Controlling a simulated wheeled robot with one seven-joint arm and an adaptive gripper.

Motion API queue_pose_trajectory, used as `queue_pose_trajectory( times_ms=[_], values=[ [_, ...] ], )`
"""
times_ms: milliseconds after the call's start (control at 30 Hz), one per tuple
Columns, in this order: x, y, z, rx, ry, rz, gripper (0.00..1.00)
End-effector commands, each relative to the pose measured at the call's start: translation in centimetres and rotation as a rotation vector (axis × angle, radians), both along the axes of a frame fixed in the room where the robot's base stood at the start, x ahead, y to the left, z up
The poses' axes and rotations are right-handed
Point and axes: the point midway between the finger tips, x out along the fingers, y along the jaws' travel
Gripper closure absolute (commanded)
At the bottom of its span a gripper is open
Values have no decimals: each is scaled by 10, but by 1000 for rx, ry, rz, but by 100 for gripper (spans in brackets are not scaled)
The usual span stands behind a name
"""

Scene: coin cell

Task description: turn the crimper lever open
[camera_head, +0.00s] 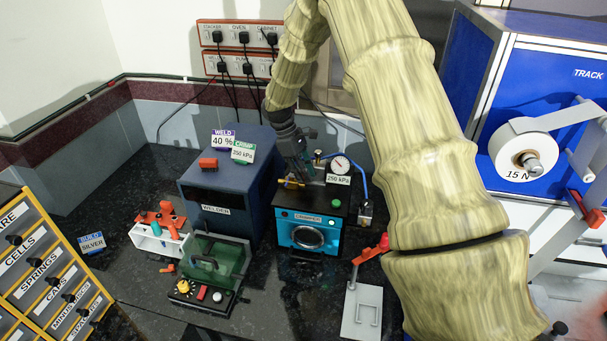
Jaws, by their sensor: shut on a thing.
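The crimper (308,231) is a teal and black box with a round front window and a name label, standing on the dark bench at the middle of the head view. A small orange-yellow lever (291,183) shows at the top left of it, partly hidden by my gripper. My gripper (299,178) comes down from above onto the crimper's top and is shut on the lever. The fingertips are small and dark here, so the exact grip is hard to see. A pressure gauge (340,165) with a 250 kPa card stands behind the crimper's top.
The dark blue welder (215,195) stands close on the left. A green open box (216,262) and a white stand with orange parts (158,232) are at front left. A grey plate with a red-topped lever (362,310) is at front right. My arm covers the right middle.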

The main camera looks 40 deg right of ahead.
Motion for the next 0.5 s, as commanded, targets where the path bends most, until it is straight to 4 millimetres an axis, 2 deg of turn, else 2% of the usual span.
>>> queue_pose_trajectory(
  times_ms=[500],
  values=[
    [1,-2,-2,2,0,61,100]
  ],
)
